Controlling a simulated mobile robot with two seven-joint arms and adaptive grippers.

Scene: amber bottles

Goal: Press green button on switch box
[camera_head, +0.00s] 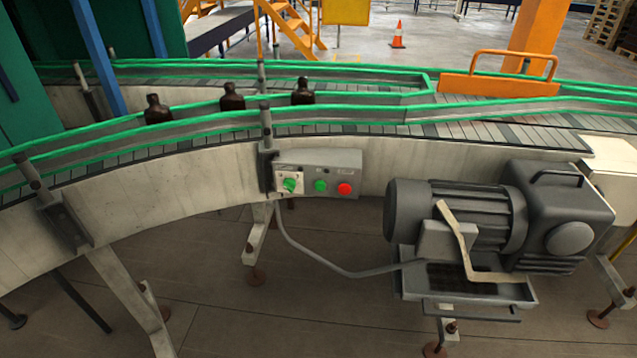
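The grey switch box (334,160) is fixed to the near side wall of the conveyor, around the middle of the head view. The green button (320,186) is on its front face. A red button (344,189) is just right of it, and a green rotary knob (289,185) on a white plate is to its left. All three are unobstructed. Neither of my grippers shows in the head view.
A curved conveyor (190,190) with green guide rails carries dark amber bottles (232,97). A grey motor (465,215) juts out right of the box. A cable (340,272) hangs below. Floor in front (300,325) is mostly clear; a traffic cone (398,36) stands far behind.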

